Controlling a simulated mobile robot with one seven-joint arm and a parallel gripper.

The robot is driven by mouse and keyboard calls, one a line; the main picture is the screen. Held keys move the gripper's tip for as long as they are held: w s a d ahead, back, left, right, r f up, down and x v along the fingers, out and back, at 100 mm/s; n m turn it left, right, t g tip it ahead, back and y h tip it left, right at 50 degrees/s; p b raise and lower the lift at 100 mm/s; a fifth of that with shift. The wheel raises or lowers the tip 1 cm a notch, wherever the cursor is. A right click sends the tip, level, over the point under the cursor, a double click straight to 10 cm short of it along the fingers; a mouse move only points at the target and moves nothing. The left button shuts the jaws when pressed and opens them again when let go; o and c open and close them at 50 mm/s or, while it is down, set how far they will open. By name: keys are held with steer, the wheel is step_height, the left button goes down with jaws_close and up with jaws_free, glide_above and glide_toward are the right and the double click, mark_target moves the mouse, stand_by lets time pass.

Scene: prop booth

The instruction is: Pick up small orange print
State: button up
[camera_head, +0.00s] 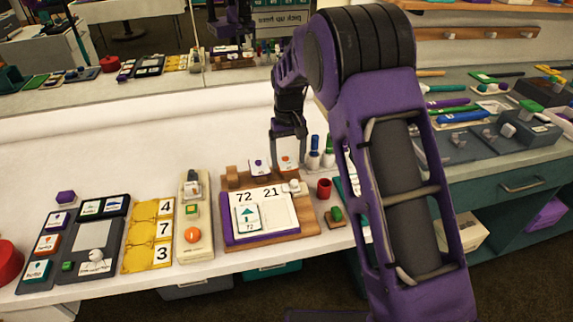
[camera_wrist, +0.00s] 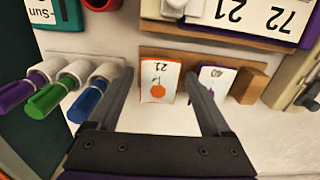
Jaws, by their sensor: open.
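The small orange print (camera_wrist: 158,82) is a white card with an orange fruit picture and the number 21. It stands in a wooden rack (camera_wrist: 243,86), and in the head view (camera_head: 286,161) it shows behind the board. My gripper (camera_wrist: 160,84) is open, with one finger to each side of the card. The right finger lies between it and a neighbouring purple print (camera_wrist: 216,79) marked 40. I cannot tell how deep the fingers reach around the card. In the head view my gripper (camera_head: 288,152) hangs over the rack.
Purple, green and blue markers (camera_wrist: 89,99) stand in white holders left of the card in the wrist view. The board (camera_head: 240,241) with 72 and 21 lies in front of the rack. A red cup (camera_head: 324,188) stands to its right.

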steer(key=shift+f, duration=0.45)
steer(key=shift+f, duration=0.25)
stand_by(0.4)
